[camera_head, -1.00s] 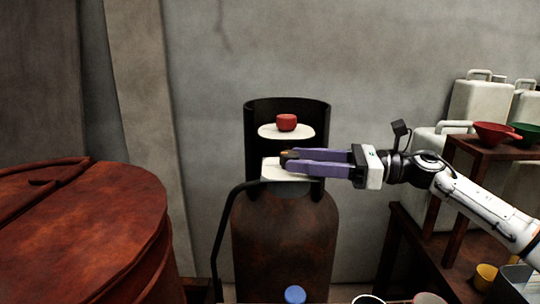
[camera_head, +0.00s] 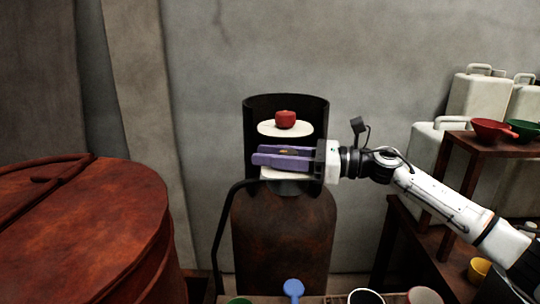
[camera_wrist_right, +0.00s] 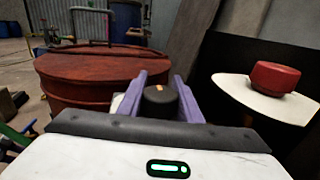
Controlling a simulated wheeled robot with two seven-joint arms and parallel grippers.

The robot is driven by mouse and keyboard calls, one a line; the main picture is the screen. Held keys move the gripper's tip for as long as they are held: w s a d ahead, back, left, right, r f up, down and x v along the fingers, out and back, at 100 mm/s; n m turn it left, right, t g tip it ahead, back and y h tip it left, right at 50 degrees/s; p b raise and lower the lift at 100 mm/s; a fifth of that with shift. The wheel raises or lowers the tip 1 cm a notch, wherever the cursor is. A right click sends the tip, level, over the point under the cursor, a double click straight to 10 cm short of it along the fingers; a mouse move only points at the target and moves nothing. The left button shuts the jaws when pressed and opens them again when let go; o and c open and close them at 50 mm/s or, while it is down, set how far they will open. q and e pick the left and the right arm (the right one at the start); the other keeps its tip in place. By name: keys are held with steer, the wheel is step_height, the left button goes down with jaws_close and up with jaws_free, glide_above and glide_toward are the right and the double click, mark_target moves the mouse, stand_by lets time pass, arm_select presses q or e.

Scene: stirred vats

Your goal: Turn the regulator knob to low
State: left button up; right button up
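The regulator knob is a dark round knob with an orange mark, seen in the right wrist view (camera_wrist_right: 160,101). It lies between the two purple fingers of my right gripper (camera_wrist_right: 160,85). The fingers stand apart, one on each side of it; I cannot tell whether they touch it. In the head view my right gripper (camera_head: 284,157) reaches in from the right over the lower white plate (camera_head: 284,174), and its fingers mostly hide the knob. My left gripper is not in view.
A red knob (camera_head: 286,119) sits on an upper white plate (camera_head: 270,129) inside a black collar (camera_head: 320,112) atop a rusty cylinder (camera_head: 283,240). A black hose (camera_head: 217,235) curves down its left side. A large rusty vat (camera_head: 90,215) stands left.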

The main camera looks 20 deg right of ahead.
mark_target(292, 149)
steer(key=shift+c, duration=0.3)
